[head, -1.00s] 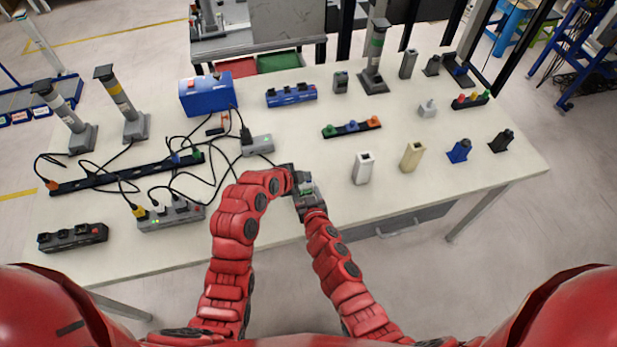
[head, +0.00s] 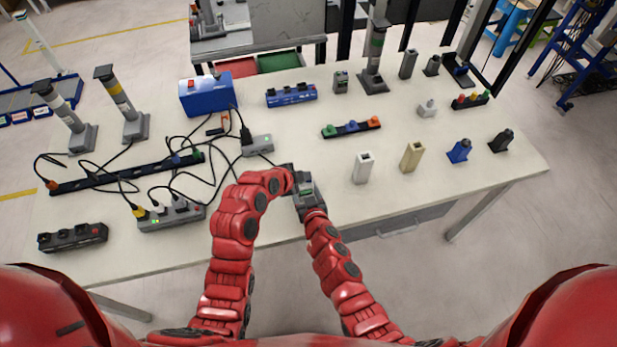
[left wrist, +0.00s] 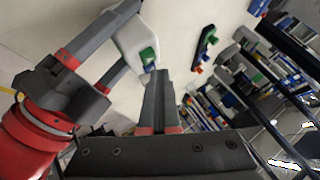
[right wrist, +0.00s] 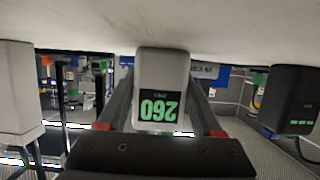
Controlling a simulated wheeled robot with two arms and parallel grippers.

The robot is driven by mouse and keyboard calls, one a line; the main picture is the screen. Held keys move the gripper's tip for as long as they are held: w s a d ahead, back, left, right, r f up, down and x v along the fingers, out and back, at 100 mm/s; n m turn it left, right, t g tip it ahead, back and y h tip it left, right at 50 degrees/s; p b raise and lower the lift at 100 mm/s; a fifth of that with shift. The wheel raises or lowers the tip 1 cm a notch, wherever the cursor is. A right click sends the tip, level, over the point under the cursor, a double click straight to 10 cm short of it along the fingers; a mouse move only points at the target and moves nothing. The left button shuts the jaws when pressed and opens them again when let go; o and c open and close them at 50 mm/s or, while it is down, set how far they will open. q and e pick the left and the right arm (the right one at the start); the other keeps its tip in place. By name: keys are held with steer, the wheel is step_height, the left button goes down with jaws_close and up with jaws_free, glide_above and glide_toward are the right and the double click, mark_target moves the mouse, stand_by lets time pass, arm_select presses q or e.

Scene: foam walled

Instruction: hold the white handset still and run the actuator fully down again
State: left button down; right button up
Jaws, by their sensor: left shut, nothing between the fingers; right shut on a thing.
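The white handset (right wrist: 161,70) is between the fingers of my right gripper (right wrist: 161,112). Its lit display reads 260 in green, upside down in the right wrist view. In the left wrist view the handset (left wrist: 128,34) has a green button on its face, and my right gripper (left wrist: 100,65) grips it from the left. My left gripper (left wrist: 158,78) is shut and empty, its tips close to the button; I cannot tell whether they touch. In the head view both grippers meet at the table's front edge. A grey column with a green band (head: 375,60) stands at the back; I cannot tell which column is the actuator.
Two more columns (head: 68,115) (head: 121,103) stand at the left. Power strips and loose black cables cover the table's left half. A blue box (head: 207,95) sits behind. A white post (head: 363,168) and a beige post (head: 411,157) stand right of my grippers.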

stand_by(0.5)
arm_select(q)
steer(key=shift+r, duration=0.9)
step_height(320, 180, up, 5)
stand_by(0.8)
arm_select(e)
steer(key=o, duration=1.5)
steer(key=shift+o, duration=0.2)
steer(key=shift+s, duration=0.1)
